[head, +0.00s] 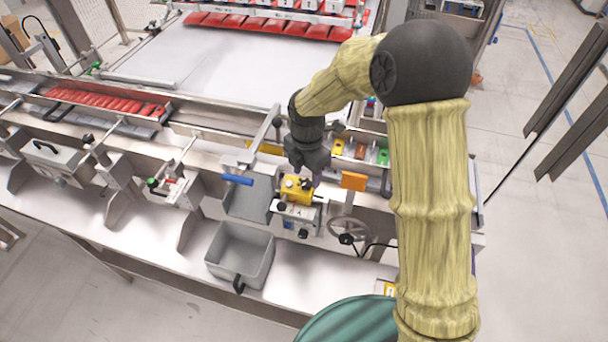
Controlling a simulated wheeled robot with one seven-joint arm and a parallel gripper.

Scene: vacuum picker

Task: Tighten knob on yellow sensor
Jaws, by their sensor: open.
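The yellow sensor (294,192) is a small yellow block on a metal bracket at the machine's front rail, right of the middle in the head view. Small dark knobs (306,184) show on and around it; which one is the sensor's own knob is hard to tell. My gripper (308,178) points down just above the sensor, at its upper right side. Its jaws are open, and I see nothing held between them. The fingertips are small and dark, so I cannot tell whether they touch the knob.
A blue handle (237,180) sticks out left of the sensor. An orange block (354,181) and a handwheel (348,231) stand to its right. A grey open bin (240,252) sits below on the steel shelf. Rails and red packs (105,101) lie behind at left.

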